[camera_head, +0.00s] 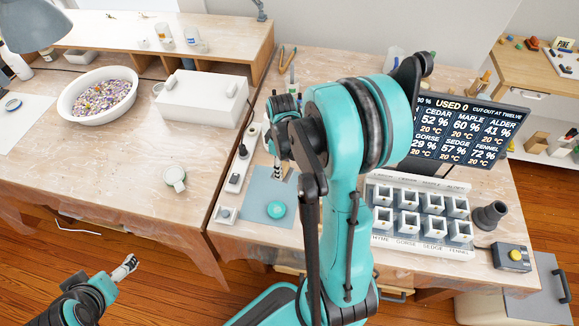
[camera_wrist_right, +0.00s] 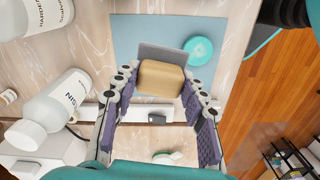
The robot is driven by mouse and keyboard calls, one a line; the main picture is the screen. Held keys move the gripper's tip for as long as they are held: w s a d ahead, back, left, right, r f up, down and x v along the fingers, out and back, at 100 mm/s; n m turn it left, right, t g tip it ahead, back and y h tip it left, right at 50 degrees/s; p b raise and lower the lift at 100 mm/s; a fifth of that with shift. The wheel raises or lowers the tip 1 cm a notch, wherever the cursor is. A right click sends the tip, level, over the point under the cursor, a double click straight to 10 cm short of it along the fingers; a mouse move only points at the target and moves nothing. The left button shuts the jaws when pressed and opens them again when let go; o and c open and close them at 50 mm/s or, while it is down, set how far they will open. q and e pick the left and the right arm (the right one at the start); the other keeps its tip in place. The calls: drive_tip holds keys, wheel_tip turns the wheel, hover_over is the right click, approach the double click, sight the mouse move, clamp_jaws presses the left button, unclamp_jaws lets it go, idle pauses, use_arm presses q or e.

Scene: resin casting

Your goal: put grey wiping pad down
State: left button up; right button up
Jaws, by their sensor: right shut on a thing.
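The grey wiping pad (camera_wrist_right: 160,54) shows in the right wrist view as a flat grey piece at the far side of a tan block (camera_wrist_right: 160,78). The two look like one piece, but I cannot be sure. My right gripper (camera_wrist_right: 161,80) is shut on it, with one finger on each side of the tan block. Pad and fingers are over the blue mat (camera_head: 255,187); I cannot tell whether the pad touches the mat. In the head view my right gripper (camera_head: 278,172) is partly hidden by my arm. My left gripper (camera_head: 126,268) is low at the left, its fingers unclear.
A round teal thing (camera_head: 276,209) lies on the mat, close to the pad. White bottles (camera_wrist_right: 58,108) stand beside the gripper. A rack of small cups (camera_head: 419,224) and a screen (camera_head: 462,130) are at the right. A cup (camera_head: 174,178) stands on the left table.

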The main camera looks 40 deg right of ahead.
drive_tip(key=s+d+n, duration=0.2)
drive_tip(key=s+d, duration=0.1)
drive_tip(key=d, duration=0.2)
drive_tip(key=w+f+b, duration=0.1)
drive_tip(key=w+f, duration=0.1)
drive_tip(key=w, duration=0.1)
drive_tip(key=w+d+f+b, duration=0.1)
drive_tip(key=w+f, duration=0.1)
drive_tip(key=w, duration=0.2)
drive_tip(key=w+d+f+b, duration=0.1)
drive_tip(key=w+f, duration=0.1)
drive_tip(key=w, duration=0.2)
drive_tip(key=shift+d+f+b, duration=0.1)
drive_tip(key=shift+f+b, duration=0.3)
wheel_tip(320, 180, down, 4)
drive_tip(key=shift+b, duration=0.95)
drive_tip(key=shift+r, duration=0.1)
drive_tip(key=shift+f+b, duration=0.4)
drive_tip(key=shift+f, duration=0.15)
drive_tip(key=o, duration=1.2)
